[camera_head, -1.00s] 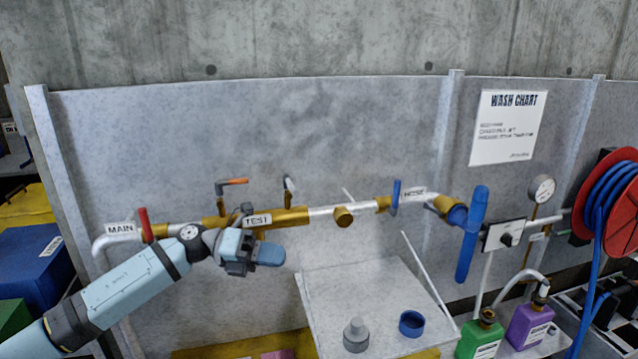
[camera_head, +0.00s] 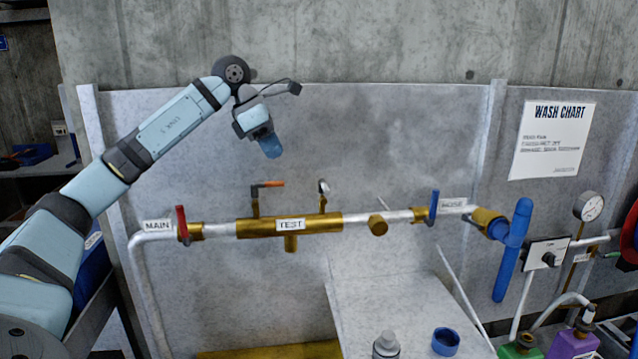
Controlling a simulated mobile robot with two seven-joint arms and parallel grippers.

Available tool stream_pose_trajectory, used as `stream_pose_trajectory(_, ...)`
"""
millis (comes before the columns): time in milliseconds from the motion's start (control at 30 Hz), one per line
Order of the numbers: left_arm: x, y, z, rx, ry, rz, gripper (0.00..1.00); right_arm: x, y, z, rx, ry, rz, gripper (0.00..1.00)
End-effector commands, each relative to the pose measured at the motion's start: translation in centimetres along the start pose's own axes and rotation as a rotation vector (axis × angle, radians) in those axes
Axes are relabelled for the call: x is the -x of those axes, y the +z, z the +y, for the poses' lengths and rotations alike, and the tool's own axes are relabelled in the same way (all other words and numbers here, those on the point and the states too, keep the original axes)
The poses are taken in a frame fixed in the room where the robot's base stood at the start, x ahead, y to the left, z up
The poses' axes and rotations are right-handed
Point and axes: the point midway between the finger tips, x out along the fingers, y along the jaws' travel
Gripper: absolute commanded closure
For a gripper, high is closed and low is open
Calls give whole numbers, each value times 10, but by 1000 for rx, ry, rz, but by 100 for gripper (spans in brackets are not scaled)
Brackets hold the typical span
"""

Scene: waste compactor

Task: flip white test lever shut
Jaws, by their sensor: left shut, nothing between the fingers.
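The white test lever (camera_head: 323,187) stands up from the right part of the brass fitting (camera_head: 250,228) labelled TEST. It looks roughly upright and seen nearly end on, so its exact angle is hard to tell. An orange-handled lever (camera_head: 270,184) sits on the left part of the same fitting, its handle pointing right. My left gripper (camera_head: 271,149) is shut and empty, fingers down, in front of the grey panel, above and to the left of the white lever in the picture. It appears apart from both levers. My right gripper is not in view.
A red MAIN lever (camera_head: 182,225) is at the pipe's left, a blue HOSE lever (camera_head: 433,208) at its right. A large blue handle (camera_head: 513,250) stands farther right. A grey shelf (camera_head: 385,300) below holds a blue ring (camera_head: 446,341) and a grey fitting (camera_head: 386,346).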

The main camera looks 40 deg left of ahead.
Motion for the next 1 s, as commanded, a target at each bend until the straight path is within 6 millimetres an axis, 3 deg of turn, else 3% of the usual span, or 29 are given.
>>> stream_pose_trajectory(167, -2, 0, 0, 0, -2, -1, 100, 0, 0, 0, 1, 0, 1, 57)
stream_pose_trajectory(333, -17, 0, 0, 0, -3, 1, 100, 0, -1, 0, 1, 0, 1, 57)
stream_pose_trajectory(767, -105, 0, -1, 0, -6, 1, 100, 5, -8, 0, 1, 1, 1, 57)
stream_pose_trajectory(833, -101, 17, -1, -2, -4, -7, 100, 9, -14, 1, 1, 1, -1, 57)
stream_pose_trajectory(1000, -108, 34, -1, -2, -4, -4, 100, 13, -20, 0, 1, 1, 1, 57)
